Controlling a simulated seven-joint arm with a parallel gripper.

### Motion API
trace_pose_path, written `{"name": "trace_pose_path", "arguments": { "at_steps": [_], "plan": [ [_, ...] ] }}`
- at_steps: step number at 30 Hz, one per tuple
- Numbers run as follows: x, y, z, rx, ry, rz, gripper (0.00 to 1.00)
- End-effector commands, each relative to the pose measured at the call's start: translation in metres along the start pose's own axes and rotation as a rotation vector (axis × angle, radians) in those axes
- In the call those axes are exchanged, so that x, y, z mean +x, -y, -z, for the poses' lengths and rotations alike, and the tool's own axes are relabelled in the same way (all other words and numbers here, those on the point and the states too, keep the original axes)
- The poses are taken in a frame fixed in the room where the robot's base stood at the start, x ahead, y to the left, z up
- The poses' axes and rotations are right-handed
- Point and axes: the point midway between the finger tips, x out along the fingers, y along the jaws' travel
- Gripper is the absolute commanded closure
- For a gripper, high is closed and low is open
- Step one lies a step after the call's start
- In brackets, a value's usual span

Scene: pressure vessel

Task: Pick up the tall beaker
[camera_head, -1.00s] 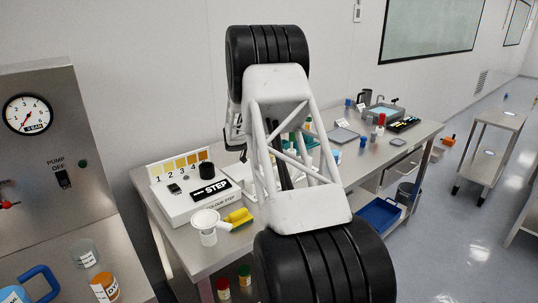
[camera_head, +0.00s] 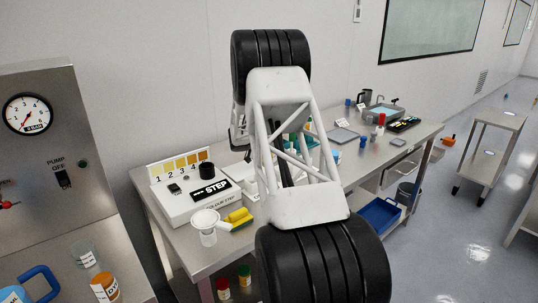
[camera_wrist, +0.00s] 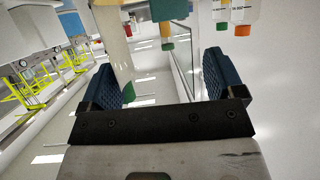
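I cannot single out the tall beaker with certainty. A clear labelled beaker (camera_head: 84,254) stands at the lower left in the head view, beside an orange labelled jar (camera_head: 105,289). My gripper (camera_wrist: 162,80) shows in the wrist view with its two blue ridged pads wide apart. No object is clearly held between them. A pale, see-through upright shape with a dark edge (camera_wrist: 184,75) shows beyond the pads; I cannot tell what it is. In the head view my arm hides the middle of the bench and most of the gripper.
The steel bench (camera_head: 245,247) carries a COLOUR STEP box (camera_head: 190,203), a white-topped cup (camera_head: 206,224), a yellow item (camera_head: 238,217) and a grey tray (camera_head: 343,136). A trolley (camera_head: 497,119) stands right.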

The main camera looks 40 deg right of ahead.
Motion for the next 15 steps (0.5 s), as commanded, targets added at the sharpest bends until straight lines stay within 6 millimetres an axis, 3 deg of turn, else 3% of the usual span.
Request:
{"name": "trace_pose_path", "arguments": {
  "at_steps": [1, 9, 15],
  "plan": [
    [0.0, 0.0, 0.0, 0.0, 0.0, 0.0, 0.2],
    [0.0, 0.0, 0.0, 0.0, 0.0, 0.0, 0.61],
    [-0.0001, 0.0, 0.0002, 0.0, 0.0, 0.0, 0.64]
  ]
}}
